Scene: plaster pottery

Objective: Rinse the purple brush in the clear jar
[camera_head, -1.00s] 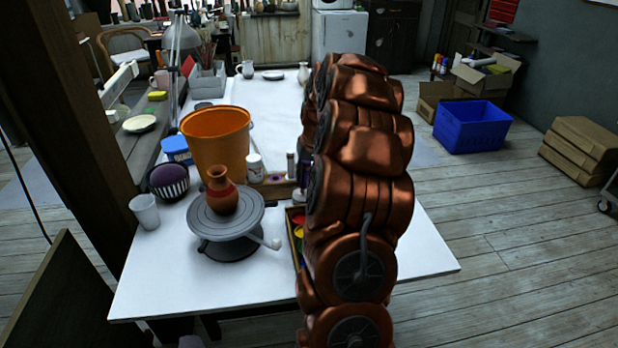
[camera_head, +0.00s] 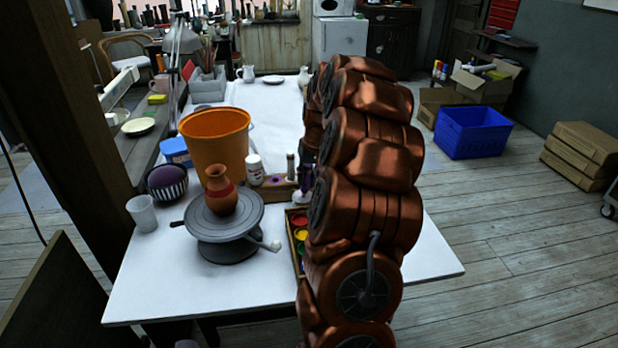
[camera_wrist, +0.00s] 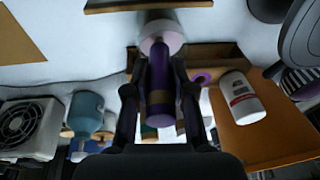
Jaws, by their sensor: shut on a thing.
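In the head view a bit of purple (camera_head: 307,178) shows beside my arm, above a pale clear shape (camera_head: 301,198).
A white bottle (camera_head: 255,170), orange bucket (camera_head: 215,142), turntable with a clay vase (camera_head: 219,190) and paint box (camera_head: 293,250) stand close by on the white table. A translucent cup (camera_head: 143,213) is at the left. The table's front right is clear.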

